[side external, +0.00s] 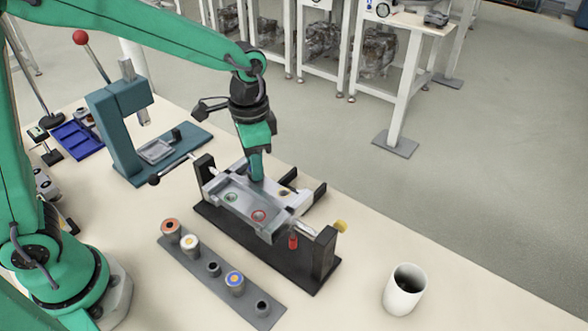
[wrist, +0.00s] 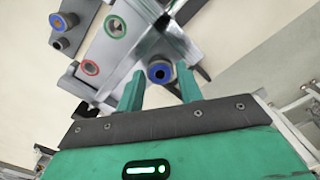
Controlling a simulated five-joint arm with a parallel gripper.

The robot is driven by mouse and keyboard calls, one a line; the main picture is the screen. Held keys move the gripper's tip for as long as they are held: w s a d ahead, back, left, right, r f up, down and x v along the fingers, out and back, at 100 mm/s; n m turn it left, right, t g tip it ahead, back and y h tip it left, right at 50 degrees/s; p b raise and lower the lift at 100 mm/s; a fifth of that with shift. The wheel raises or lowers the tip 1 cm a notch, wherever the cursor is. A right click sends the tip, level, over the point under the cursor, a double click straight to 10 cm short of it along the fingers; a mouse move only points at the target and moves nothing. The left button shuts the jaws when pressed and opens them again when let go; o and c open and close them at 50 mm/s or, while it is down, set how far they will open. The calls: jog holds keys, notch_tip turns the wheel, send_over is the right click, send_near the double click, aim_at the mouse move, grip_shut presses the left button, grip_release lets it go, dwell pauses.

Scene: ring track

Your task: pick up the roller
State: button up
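In the wrist view a short grey cylinder with a blue ring and dark centre, apparently the roller (wrist: 160,72), stands at the edge of the metal fixture. My gripper (wrist: 160,80) is open, with one green finger on each side of it and visible gaps. I cannot tell how deep the fingers reach around it. In the side view my gripper (side external: 257,178) points down at the far side of the fixture (side external: 245,200). The roller is not clearly visible there; my fingers may hide it.
The fixture has green-ringed (side external: 231,197) and red-ringed (side external: 259,215) holes. In front lies a grey strip (side external: 215,285) with several short cylinders. A teal press (side external: 115,120) stands left, a white cup (side external: 404,290) right. The table between fixture and cup is clear.

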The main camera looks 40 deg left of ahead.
jog(key=shift+f, duration=0.5)
jog(key=shift+c, duration=0.5)
jog(key=c, duration=0.6)
jog(key=shift+r, duration=0.15)
jog(key=shift+r, duration=0.55)
jog(key=r, duration=0.3)
jog(key=shift+s+d+r, duration=0.1)
jog(key=shift+s+d, duration=0.05)
jog(key=shift+d, duration=0.1)
jog(key=s+d+r, duration=0.4)
jog(key=s+d, duration=0.1)
jog(key=s+d+r, duration=0.2)
jog(key=s, duration=0.1)
jog(key=shift+s+d+r, duration=0.15)
jog(key=shift+s+r, duration=0.05)
jog(key=shift+r, duration=0.05)
